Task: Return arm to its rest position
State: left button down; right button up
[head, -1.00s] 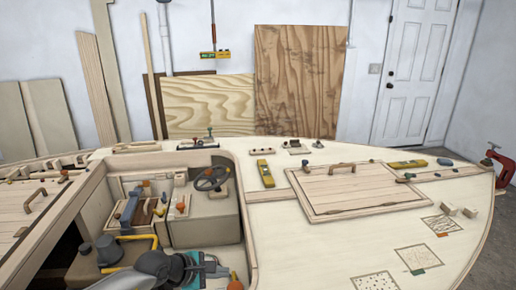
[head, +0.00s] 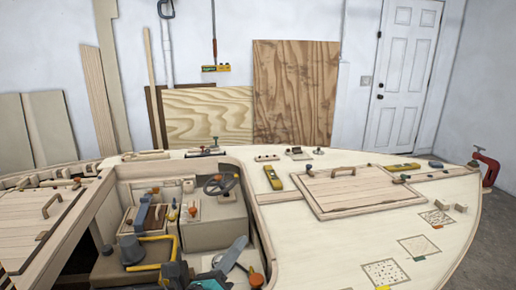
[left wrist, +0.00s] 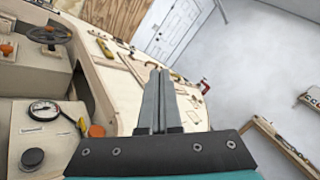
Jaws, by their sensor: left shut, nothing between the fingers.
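My left gripper (head: 240,243) is low in the middle of the head view, over the cockpit opening of the plywood hull. Its grey fingers point up and to the right, and its teal body is partly cut off by the bottom edge. In the left wrist view, the two grey fingers (left wrist: 158,75) are together with nothing between them, pointing toward the deck and door. The fingers look clear of the deck. My right gripper does not show in either view.
A dial gauge (left wrist: 43,110) and an orange knob (head: 257,280) lie close to the gripper. The steering wheel (head: 221,185) and a yellow bent pipe (head: 160,240) are in the cockpit.

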pick_arm(q)
jog(key=s+a+f+n+g+y, duration=0.2)
jog(key=s+a+f+n+y, duration=0.35)
jog(key=n, duration=0.65)
jog(key=s+a+f+n+g+y, duration=0.35)
jog(key=a+n+y, duration=0.35)
jog(key=n, duration=0.4)
jog(key=s+f+n+g+h, duration=0.2)
jog(key=s+f+n+g, duration=0.15)
jog(key=s, duration=0.65)
jog(key=s+f+n+g+h, duration=0.25)
jog(key=s+n+g, duration=0.25)
jog(key=s, duration=0.5)
notch_tip(320, 180, down, 24)
jog(key=s+g, duration=0.1)
jog(key=s, duration=0.1)
jog(key=s+a+f+g, duration=0.1)
jog(key=s+a+f, duration=0.1)
jog(key=s+f, duration=1.1)
jog(key=shift+s+y+b, duration=0.4)
jog(key=shift+s, duration=0.5)
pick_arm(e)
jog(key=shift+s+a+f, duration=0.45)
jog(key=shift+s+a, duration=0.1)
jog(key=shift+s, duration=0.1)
